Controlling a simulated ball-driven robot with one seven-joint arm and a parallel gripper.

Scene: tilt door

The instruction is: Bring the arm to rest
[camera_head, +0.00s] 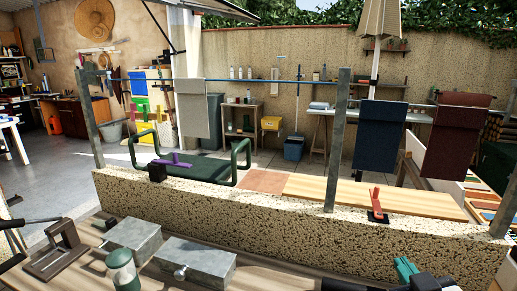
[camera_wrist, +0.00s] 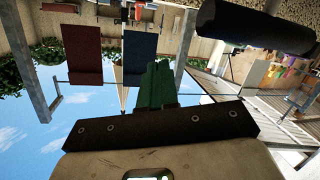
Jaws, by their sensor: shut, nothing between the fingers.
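My gripper shows at the lower right of the head view, where its green fingers (camera_head: 407,268) rise in front of the speckled wall. In the wrist view the green fingers (camera_wrist: 157,82) stand side by side, pressed together with nothing between them. The scene appears upside down in that view, with sky below and the yard above. The fingers touch nothing that I can see. Most of my arm is outside the head view, so its full pose is hidden.
A low speckled wall (camera_head: 300,235) crosses in front of me, with metal posts (camera_head: 338,140) above it. Two grey metal boxes (camera_head: 195,265) sit on the wooden bench at lower left. Dark blue (camera_head: 381,135) and maroon (camera_head: 456,135) cloths hang from the rail.

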